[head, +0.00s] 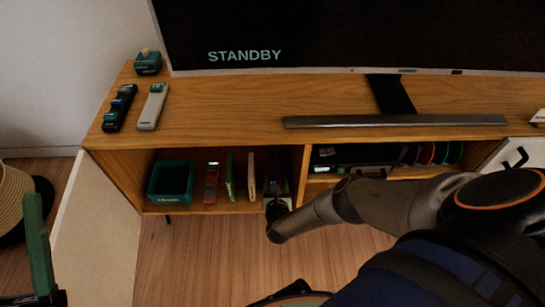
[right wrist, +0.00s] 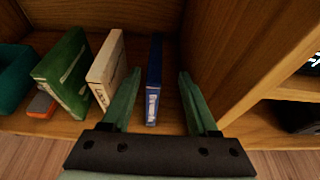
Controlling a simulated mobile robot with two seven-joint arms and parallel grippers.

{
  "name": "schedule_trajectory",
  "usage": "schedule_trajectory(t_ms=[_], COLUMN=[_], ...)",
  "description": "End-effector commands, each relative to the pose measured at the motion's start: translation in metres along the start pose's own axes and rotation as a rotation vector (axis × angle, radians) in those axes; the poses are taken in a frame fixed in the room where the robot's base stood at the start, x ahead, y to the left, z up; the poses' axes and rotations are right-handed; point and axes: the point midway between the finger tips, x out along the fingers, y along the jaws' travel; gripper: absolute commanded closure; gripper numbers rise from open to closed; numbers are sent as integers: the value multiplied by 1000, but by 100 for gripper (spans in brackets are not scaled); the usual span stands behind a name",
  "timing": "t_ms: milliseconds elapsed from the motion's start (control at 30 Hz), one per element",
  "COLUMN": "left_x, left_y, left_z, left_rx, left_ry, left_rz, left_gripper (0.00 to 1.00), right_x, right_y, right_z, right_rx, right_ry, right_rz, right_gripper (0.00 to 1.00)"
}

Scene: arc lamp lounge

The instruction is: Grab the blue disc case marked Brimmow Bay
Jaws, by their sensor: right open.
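The blue disc case (right wrist: 154,70) stands upright on the shelf floor, its narrow spine with a white label towards me; its lettering is too small to read. My right gripper (right wrist: 158,78) is open, with one green finger to the left of the blue case and one to the right. The case looks apart from both fingers. In the head view my right gripper (head: 277,187) reaches into the left shelf bay and largely hides the case. A green finger of my left gripper (head: 39,245) shows at the lower left; its opening cannot be judged.
A cream case (right wrist: 106,68) and a green case (right wrist: 66,74) stand left of the blue one. The bay's wooden divider (right wrist: 222,50) is close on the right. A teal bin (head: 171,181) and a grey-and-orange remote (head: 211,181) are farther left.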

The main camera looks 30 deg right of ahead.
Motion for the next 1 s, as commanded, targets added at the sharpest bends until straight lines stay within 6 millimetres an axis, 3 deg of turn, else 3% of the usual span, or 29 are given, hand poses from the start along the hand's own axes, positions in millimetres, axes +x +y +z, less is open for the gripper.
schedule_trajectory(t_ms=[100,367,700,1000], left_x=[-11,-18,-39,-39], left_y=[8,13,27,28], left_z=[11,19,45,46], left_rx=[5,14,34,35], left_ry=[-7,-11,-33,-34], left_rz=[13,20,24,23], left_gripper=[50,50,50,50], right_x=[18,34,73,77], right_y=[0,2,8,8], right_z=[-3,-3,-4,-1], right_rx=[0,1,1,2], right_ry=[-2,0,0,3], right_rz=[0,1,0,0], right_gripper=[40,40,40,40])
